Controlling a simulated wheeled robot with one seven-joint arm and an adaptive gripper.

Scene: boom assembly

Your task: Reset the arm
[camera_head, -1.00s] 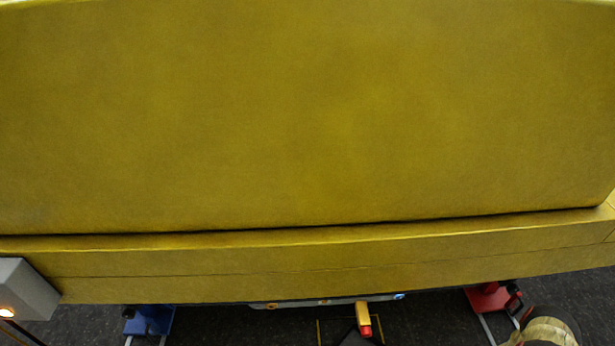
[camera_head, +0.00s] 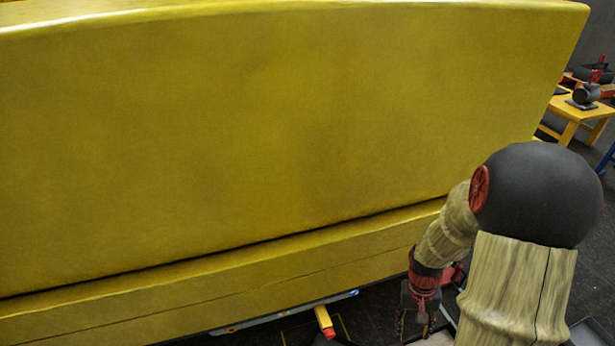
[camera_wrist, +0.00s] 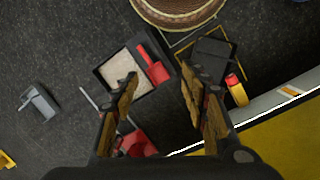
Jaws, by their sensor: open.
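My arm shows at the right of the head view, bent at a dark round joint. My gripper (camera_head: 423,314) hangs low beside the near lower edge of a large yellow boom (camera_head: 250,130), apart from it. In the wrist view, the two fingers of my gripper (camera_wrist: 159,73) are spread with nothing held between them, above the dark floor. The boom (camera_wrist: 285,140) also shows at the lower right of the wrist view.
A dark tray (camera_wrist: 101,70) of pale grains with a red scoop (camera_wrist: 156,67) lies below. A round brown container (camera_wrist: 178,12) and a yellow-and-red object (camera_wrist: 236,90) are close by. A yellow table (camera_head: 580,112) stands at the far right. Open floor (camera_wrist: 60,50) is at the left.

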